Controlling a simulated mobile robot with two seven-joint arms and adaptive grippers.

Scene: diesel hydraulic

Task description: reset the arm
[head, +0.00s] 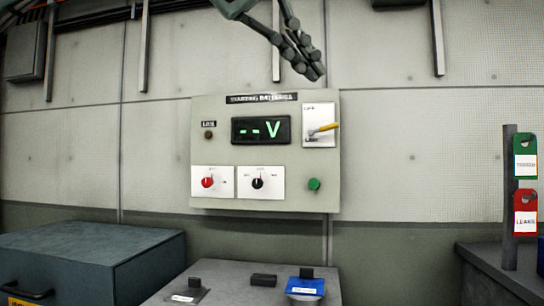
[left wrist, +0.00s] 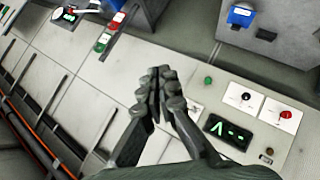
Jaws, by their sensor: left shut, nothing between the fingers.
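My left gripper (head: 314,72) hangs in at the top of the head view, just above the upper right of the battery panel (head: 215,152). Its fingers are together and empty. The left wrist view also shows the gripper (left wrist: 157,72) with its fingers closed and nothing between them. The panel carries a lit display (head: 261,130) reading "-- V", a yellow-handled lever (head: 324,128), a red knob (head: 208,182), a black knob (head: 258,183) and a green button (head: 314,184). The gripper appears clear of the panel. My right gripper is in neither view.
A dark blue-grey cabinet (head: 75,250) stands at lower left. A grey box (head: 222,278) below the panel bears a blue item (head: 305,287) and dark blocks. At right, green (head: 525,157) and red (head: 525,209) tags hang on a post. The wall around the panel is largely bare.

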